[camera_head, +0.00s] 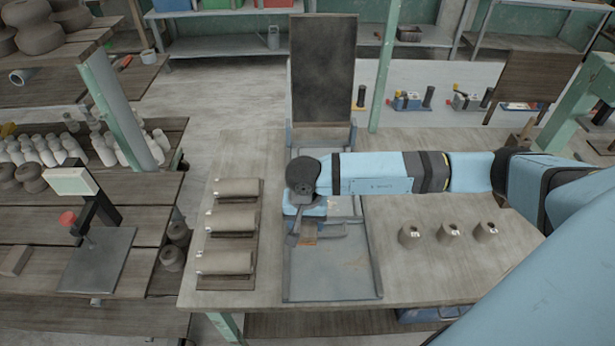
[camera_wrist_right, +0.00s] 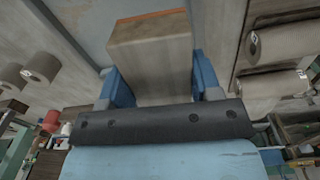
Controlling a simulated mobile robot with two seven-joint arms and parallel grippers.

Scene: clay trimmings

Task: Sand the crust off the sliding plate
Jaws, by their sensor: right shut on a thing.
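My right gripper (camera_head: 308,222) comes in from the right and points down over the grey sliding plate (camera_head: 325,284) at the middle of the table. It is shut on a tan sanding block (camera_head: 309,238), which shows large between the blue fingers in the right wrist view (camera_wrist_right: 150,60). The block has an orange-brown edge at its far end. The block is at or just above the plate; I cannot tell whether it touches. My wrist and arm hide the plate's middle. My left gripper is out of view.
Several clay rolls (camera_head: 236,222) lie on dark boards left of the plate. Three small clay cylinders (camera_head: 448,232) stand to the right. A dark upright panel (camera_head: 323,70) rises behind the plate. A gauge stand (camera_head: 98,245) is on the left bench.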

